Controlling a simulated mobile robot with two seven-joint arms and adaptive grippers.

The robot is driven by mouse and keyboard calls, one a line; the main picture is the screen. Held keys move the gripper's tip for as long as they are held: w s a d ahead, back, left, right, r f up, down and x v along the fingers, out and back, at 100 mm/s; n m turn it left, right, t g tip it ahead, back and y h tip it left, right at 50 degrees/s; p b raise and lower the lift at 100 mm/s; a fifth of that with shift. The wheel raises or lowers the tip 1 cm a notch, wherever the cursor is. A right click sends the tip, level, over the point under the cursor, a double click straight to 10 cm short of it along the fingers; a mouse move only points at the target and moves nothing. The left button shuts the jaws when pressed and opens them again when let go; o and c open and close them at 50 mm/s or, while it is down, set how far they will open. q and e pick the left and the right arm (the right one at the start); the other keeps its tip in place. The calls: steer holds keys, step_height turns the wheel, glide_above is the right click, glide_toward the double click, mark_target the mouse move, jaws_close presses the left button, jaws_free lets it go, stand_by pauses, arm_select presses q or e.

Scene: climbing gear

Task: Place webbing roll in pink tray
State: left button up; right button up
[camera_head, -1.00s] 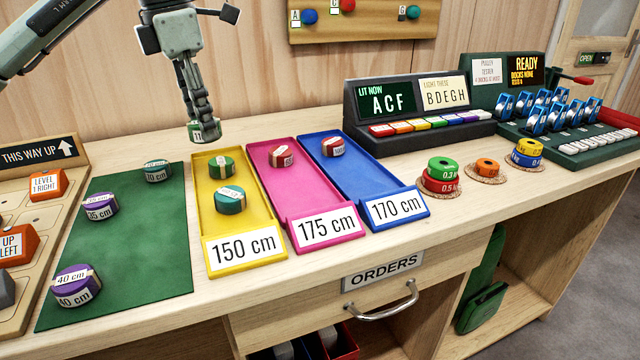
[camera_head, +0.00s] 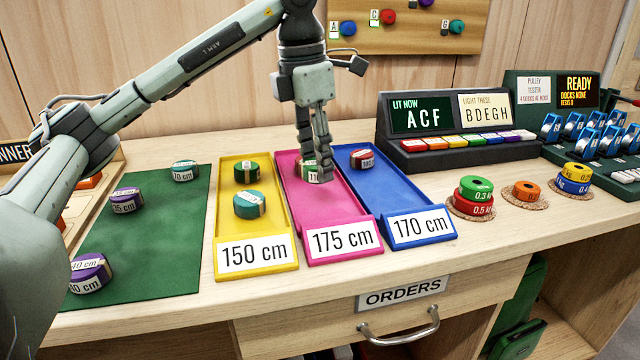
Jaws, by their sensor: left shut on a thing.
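My left gripper (camera_head: 316,174) points down over the pink tray (camera_head: 343,240), labelled 175 cm. It is shut on a green webbing roll (camera_head: 307,173) with a white label, which is partly hidden by the fingers. The roll is low over the far part of the tray; I cannot tell whether it touches the floor. The red roll seen earlier in this tray is hidden behind the gripper and held roll. My right gripper is not in view.
The yellow tray (camera_head: 257,255) on the left holds two green rolls. The blue tray (camera_head: 421,227) on the right holds a red roll (camera_head: 363,160). Several rolls lie on the green mat (camera_head: 150,245). A dark panel with coloured keys (camera_head: 440,145) stands behind right.

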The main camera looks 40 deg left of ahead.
mark_target(320, 202)
arm_select(q)
steer(key=shift+w+d+f, duration=0.15)
steer(key=shift+d+f, duration=0.05)
steer(key=shift+d, duration=0.05)
steer(key=shift+f, duration=0.4)
step_height(320, 202, down, 3)
steer(key=shift+f, duration=0.1)
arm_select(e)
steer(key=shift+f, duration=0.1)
arm_select(q)
steer(key=shift+f, duration=0.2)
steer(key=o, duration=1.2)
steer(key=shift+c, duration=0.2)
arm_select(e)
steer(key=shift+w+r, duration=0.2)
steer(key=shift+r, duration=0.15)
arm_select(q)
steer(key=shift+r, duration=0.1)
